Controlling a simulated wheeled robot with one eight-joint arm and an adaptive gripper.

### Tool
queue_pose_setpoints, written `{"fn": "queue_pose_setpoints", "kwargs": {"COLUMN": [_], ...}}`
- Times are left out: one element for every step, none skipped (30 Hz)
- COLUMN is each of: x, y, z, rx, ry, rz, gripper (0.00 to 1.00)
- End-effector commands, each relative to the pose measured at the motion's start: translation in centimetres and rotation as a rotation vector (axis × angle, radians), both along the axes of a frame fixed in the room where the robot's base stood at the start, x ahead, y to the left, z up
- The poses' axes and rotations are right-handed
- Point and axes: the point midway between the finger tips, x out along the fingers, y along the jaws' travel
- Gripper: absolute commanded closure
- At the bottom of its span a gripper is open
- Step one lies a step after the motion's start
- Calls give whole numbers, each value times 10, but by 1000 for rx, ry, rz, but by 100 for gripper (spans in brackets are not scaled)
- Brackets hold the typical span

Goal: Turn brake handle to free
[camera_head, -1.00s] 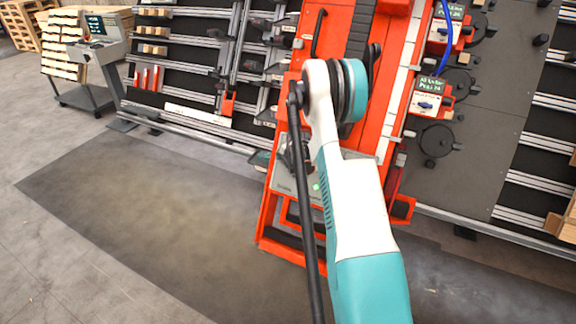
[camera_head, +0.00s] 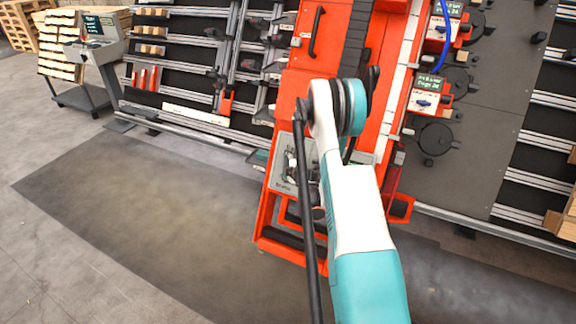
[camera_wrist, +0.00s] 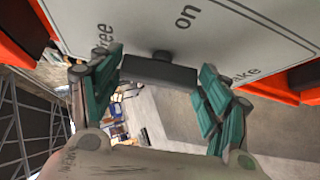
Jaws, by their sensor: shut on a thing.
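The brake handle (camera_wrist: 160,72) is a dark grey bar on a round hub in the wrist view. It sits on a light grey panel (camera_wrist: 145,22) with the words "on" and, partly cut off, "free" and "brake". My gripper (camera_wrist: 161,68) has its teal fingers at the two ends of the bar and is shut on it. The bar lies across the picture, below the word "on"; the "free" lettering is to its left. In the head view the light grey panel (camera_head: 284,158) is low on an orange frame, and my arm hides the gripper and handle.
The orange frame (camera_head: 300,85) stands against a dark wall with rails. Small red control boxes (camera_head: 428,93) are to its right. A console on a stand (camera_head: 95,45) is at the back left. The floor (camera_head: 130,210) in front is clear.

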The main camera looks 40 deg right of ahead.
Motion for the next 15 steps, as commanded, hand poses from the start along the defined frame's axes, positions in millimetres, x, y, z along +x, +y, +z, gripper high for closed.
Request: {"fn": "queue_pose_setpoints", "kwargs": {"x": [0,0,0,0,0,0,0,0,0,0,0,0,0,0,0], "y": [0,0,0,1,1,1,1,1,0,1,1,1,1,1,1], "z": [-1,-2,-2,-2,-2,-2,-2,-2,-2,-2,-2,-2,-2,-2,-2], "rx": [9,13,18,22,26,30,32,34,37,39,40,42,42,44,44], "ry": [-20,-31,-45,-54,-62,-72,-78,-84,-91,-94,-97,-100,-103,-104,-105], "rz": [-11,-18,-26,-31,-36,-41,-45,-48,-52,-54,-56,-58,-59,-60,-61], "gripper": [54,54,54,54,54,54,54,54,54,54,54,54,54,54,54]}}
